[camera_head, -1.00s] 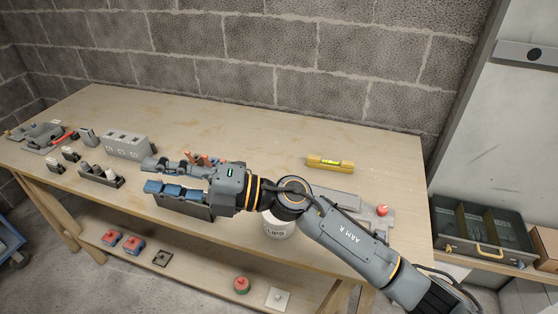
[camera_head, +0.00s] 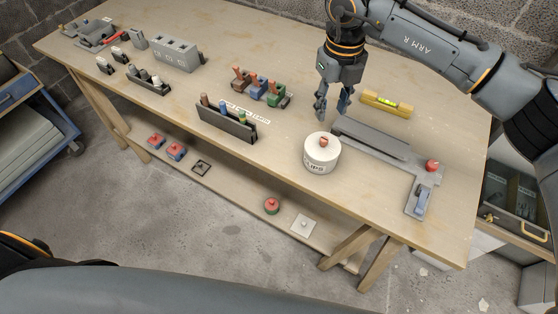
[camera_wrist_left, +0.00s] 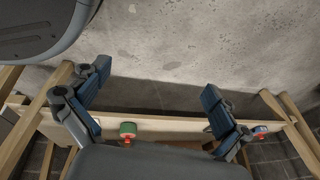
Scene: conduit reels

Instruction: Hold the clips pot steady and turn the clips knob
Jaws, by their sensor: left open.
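The clips pot (camera_head: 321,158), a white round tub with lettering on its side, stands upright on the workbench. The clips knob (camera_head: 323,142), small and reddish-brown, sits on its lid. My right gripper (camera_head: 333,108) points down just behind the pot, its two fingers apart with nothing between them; it appears clear of pot and knob. My left gripper (camera_wrist_left: 155,80) shows in the left wrist view, open and empty, facing the floor and the low shelf. The pot is not visible in that view.
Behind and right of the pot lie a grey L-shaped fixture (camera_head: 372,138) with a red knob (camera_head: 432,165) and a yellow level (camera_head: 386,103). A dark rack (camera_head: 228,122) stands to the left. The lower shelf (camera_head: 240,199) holds small parts. The bench's front edge is near the pot.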

